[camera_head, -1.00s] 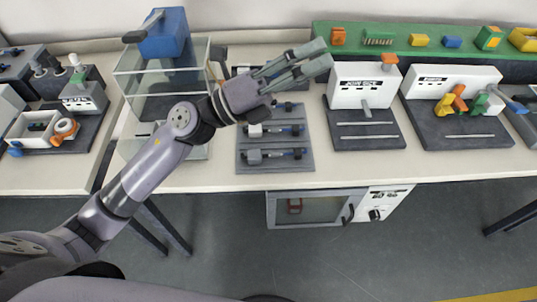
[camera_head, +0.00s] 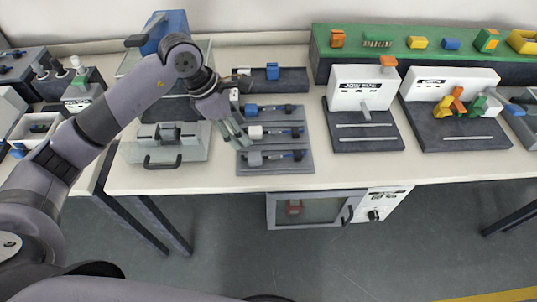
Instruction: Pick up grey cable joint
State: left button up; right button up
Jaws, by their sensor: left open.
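The grey cable joint (camera_head: 255,158) lies in the front row of a dark grey rack (camera_head: 300,168), with a blue and dark cable running to its right. A white joint (camera_head: 254,132) lies in the middle row and a blue one (camera_head: 251,109) in the back row. My left gripper (camera_head: 240,142) is open, fingers pointing down at the rack's left edge. It is just above and behind the grey joint, beside the white one, and appears empty. Its fingers cover part of the rack's left edge. My right gripper is out of view.
A clear-covered station with a dark handle (camera_head: 162,165) stands left of the rack. White-panelled stations (camera_head: 364,88) (camera_head: 450,82) stand to the right. A dark stand with a blue block (camera_head: 272,71) is behind. A small oven (camera_head: 318,208) is below the table edge.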

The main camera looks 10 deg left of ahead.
pick_arm(q)
jog(key=p, duration=0.1)
send_over(260, 155)
jog(key=s+a, duration=0.1)
jog(key=a, duration=0.1)
notch_tip(260, 155, down, 6)
jog(key=shift+f, duration=0.1)
jog(key=p+x, duration=0.2)
jog(key=x, duration=0.2)
jog(key=shift+w+f, duration=0.15)
jog(key=shift+f, duration=0.55)
jog(key=shift+c, duration=0.2)
grip_shut()
